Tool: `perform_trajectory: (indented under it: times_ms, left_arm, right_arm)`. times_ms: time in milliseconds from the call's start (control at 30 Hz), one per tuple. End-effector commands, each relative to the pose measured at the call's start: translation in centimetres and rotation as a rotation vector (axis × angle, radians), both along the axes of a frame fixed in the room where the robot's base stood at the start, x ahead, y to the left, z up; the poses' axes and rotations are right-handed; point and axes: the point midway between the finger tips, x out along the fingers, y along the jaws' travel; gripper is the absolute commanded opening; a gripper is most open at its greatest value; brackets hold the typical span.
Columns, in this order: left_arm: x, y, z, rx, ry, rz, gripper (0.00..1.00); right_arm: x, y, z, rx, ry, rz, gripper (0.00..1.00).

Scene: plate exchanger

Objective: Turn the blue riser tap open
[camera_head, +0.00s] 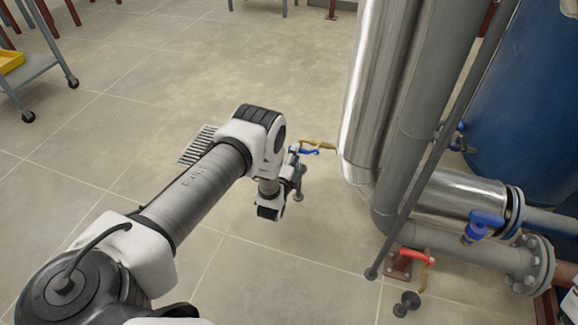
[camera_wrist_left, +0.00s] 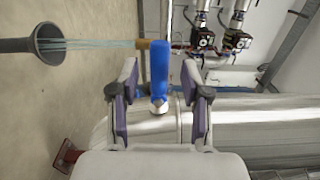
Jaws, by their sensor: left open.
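The blue tap handle (camera_head: 310,151) shows small in the head view, beside a brass fitting (camera_head: 322,145) left of the tall pipes. In the left wrist view the blue handle (camera_wrist_left: 159,68) stands between the fingers of my left gripper (camera_wrist_left: 160,84). Gaps show on both sides, so the fingers are open around it and not closed on it. Pale bluish streaks run from a brass spout (camera_wrist_left: 143,44) beside the handle toward a grey funnel (camera_wrist_left: 35,45). In the head view my left gripper (camera_head: 294,170) is partly hidden by its own wrist. My right gripper is not in view.
Tall metal pipes (camera_head: 362,90) rise just right of my left gripper. A slim grey rod (camera_head: 425,165) slants across them. A red-handled valve (camera_head: 415,256), another blue valve (camera_head: 485,225) and a blue tank (camera_head: 525,100) are to the right. The floor at left is mostly clear.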

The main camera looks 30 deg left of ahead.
Motion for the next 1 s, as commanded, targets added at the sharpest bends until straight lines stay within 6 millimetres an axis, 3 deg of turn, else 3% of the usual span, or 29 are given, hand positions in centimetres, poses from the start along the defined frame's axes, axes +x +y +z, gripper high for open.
perform_trajectory:
  times_ms: [200,400,1000]
  left_arm:
    - [-5.6,-1.3,-0.1,0.0,0.005,0.0,0.47]
    - [-8.6,-2.0,0.0,0.001,0.002,0.001,0.47]
    - [-8.8,-2.2,0.3,0.0,-0.006,0.0,0.47]
  right_arm:
    - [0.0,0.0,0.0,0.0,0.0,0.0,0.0]
    - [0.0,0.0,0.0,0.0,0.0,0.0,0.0]
    - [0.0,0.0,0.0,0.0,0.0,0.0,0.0]
